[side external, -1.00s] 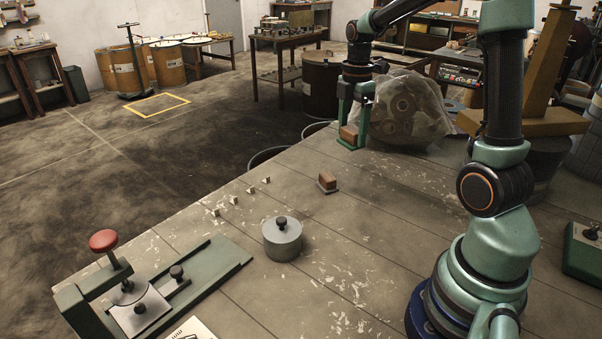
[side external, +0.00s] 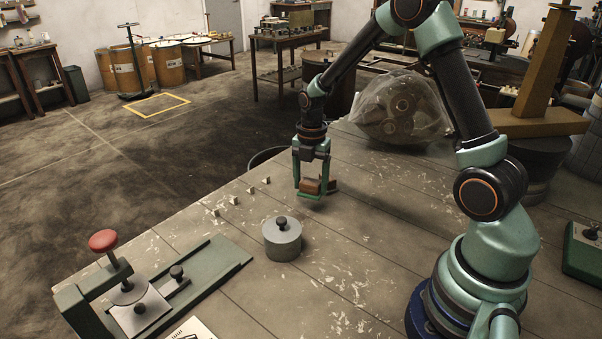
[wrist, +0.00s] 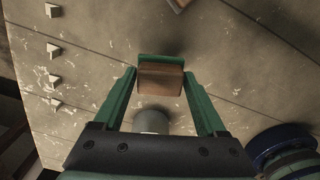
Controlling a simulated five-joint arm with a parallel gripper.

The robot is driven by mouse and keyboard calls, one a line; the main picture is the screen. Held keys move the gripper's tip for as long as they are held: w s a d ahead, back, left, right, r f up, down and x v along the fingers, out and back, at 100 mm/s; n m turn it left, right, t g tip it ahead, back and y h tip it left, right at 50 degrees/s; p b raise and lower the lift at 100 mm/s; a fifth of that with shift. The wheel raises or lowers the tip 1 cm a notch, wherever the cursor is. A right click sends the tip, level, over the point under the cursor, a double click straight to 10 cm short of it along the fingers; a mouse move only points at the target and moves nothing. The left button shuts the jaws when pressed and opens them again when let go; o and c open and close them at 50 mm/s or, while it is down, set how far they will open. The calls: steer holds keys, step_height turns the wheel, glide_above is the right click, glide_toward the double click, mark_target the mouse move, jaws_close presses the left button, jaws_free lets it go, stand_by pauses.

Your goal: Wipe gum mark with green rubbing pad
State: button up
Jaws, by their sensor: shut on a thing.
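My gripper (side external: 311,184) is shut on the green rubbing pad, a brown wooden block (wrist: 160,80) with a green sole (wrist: 161,58). In the side view the pad (side external: 311,189) hangs level with its green sole downward, low over the table. I cannot tell whether it touches. A second brown block (side external: 332,184) with a grey sole stands close behind it, partly hidden by my gripper; a corner of it also shows at the top of the wrist view (wrist: 178,4). Pale flecks mark the table, but I cannot tell which is the gum mark.
A grey lidded cylinder (side external: 282,241) stands in front of my gripper. Several small pale wedges (side external: 234,200) line the table's left edge. A green clamp fixture with a red knob (side external: 103,240) is at front left. A clear plastic bag (side external: 404,105) lies at the back.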

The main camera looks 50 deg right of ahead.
mark_target(311, 195)
step_height(311, 195, down, 3)
steer(key=shift+f, duration=0.15)
steer(key=shift+a+f, duration=0.25)
steer(key=shift+f, duration=0.5)
steer(key=shift+a, duration=3.4)
steer(key=shift+d, duration=3.55)
steer(key=shift+d+r, duration=0.15)
steer(key=shift+d, duration=0.05)
steer(key=shift+a+r, duration=0.1)
steer(key=shift+r, duration=3.75)
